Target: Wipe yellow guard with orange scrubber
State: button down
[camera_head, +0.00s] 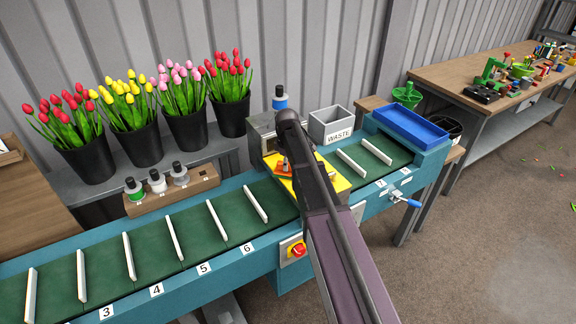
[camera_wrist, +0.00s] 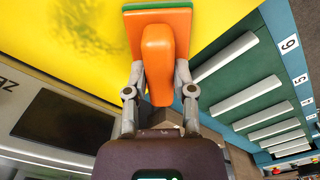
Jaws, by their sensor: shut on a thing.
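The orange scrubber (camera_wrist: 165,60) is between the two fingers of my gripper (camera_wrist: 158,85) in the wrist view, and the fingers are shut on its handle. Its orange plate with a green pad edge lies over the yellow guard (camera_wrist: 75,45). I cannot tell whether the pad touches the guard. A dark smudged patch shows on the guard left of the scrubber. In the head view, the yellow guard (camera_head: 336,181) sits across the conveyor, mostly behind my arm, and a small part of the orange scrubber (camera_head: 281,168) shows at its left side.
The green conveyor (camera_head: 150,245) has white dividers and numbered slots. A grey WASTE bin (camera_head: 331,125) and a blue tray (camera_head: 410,127) stand behind and right of the guard. Several tulip buckets (camera_head: 187,132) line the back shelf. A red stop button (camera_head: 298,249) is on the front.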

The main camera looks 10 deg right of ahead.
jog(key=shift+w+a, duration=0.2)
jog(key=shift+w, duration=0.3)
jog(key=shift+d, duration=0.1)
jog(key=shift+w+d, duration=0.4)
jog(key=shift+d, duration=0.5)
jog(key=shift+w+d, duration=0.2)
jog(key=shift+d, duration=0.5)
jog(key=shift+w+d+f, duration=0.1)
jog(key=shift+w+d, duration=0.15)
jog(key=shift+d, duration=0.6)
jog(key=shift+w+d, duration=0.25)
jog(key=shift+d, duration=0.6)
jog(key=shift+w+d, duration=0.3)
jog(key=shift+d, duration=0.55)
jog(key=shift+w+d, duration=0.3)
jog(key=shift+d, duration=0.5)
